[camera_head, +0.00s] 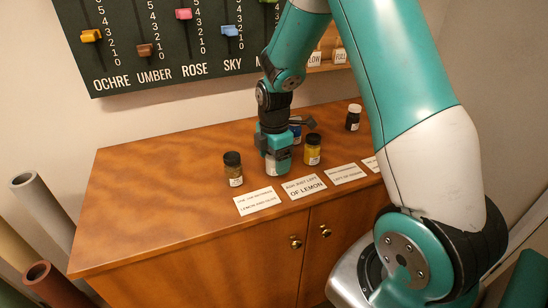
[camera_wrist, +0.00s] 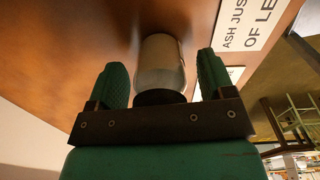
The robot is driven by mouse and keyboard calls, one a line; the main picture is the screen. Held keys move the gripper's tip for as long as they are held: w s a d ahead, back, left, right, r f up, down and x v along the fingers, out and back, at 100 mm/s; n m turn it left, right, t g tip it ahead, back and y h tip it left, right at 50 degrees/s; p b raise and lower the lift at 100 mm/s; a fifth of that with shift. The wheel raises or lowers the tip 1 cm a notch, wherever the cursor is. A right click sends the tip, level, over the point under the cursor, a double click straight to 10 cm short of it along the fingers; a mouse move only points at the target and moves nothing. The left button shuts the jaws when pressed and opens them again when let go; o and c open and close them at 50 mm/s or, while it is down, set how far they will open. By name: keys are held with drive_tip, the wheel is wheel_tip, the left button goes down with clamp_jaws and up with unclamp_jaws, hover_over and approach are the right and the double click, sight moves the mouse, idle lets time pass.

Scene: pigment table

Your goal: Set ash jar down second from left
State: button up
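The ash jar (camera_head: 278,167), pale grey with a dark lid, stands upright on the cabinet top, seemingly touching it. In the wrist view the jar (camera_wrist: 160,66) is between my two fingers, with narrow gaps beside it. My gripper (camera_head: 274,151) points down over the jar, open around its upper part; it also shows in the wrist view (camera_wrist: 164,85). A yellow jar (camera_head: 312,150) stands just right of it. An ochre-brown jar (camera_head: 233,169) stands to its left. The ash jar's lid is hidden by my gripper in the head view.
A dark jar (camera_head: 353,117) stands further right. A card reading "ash just left of lemon" (camera_head: 304,187) lies near the front edge, among other cards. The cabinet top (camera_head: 150,190) is clear at left.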

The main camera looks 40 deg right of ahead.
drive_tip(key=shift+r, duration=0.1)
wheel_tip(320, 180, up, 11)
drive_tip(key=shift+r, duration=0.15)
drive_tip(key=shift+a+r, duration=0.1)
drive_tip(key=shift+r, duration=0.25)
drive_tip(key=s+a+r+m+y, duration=0.2)
drive_tip(key=s+a+r+m, duration=0.1)
drive_tip(key=s+a, duration=0.8)
drive_tip(key=s+a+r+m+y, duration=0.2)
drive_tip(key=s+a+m, duration=0.4)
drive_tip(key=s+a, duration=0.5)
drive_tip(key=shift+s+r+m, duration=0.15)
drive_tip(key=shift+r+m, duration=0.15)
drive_tip(key=shift+r, duration=0.35)
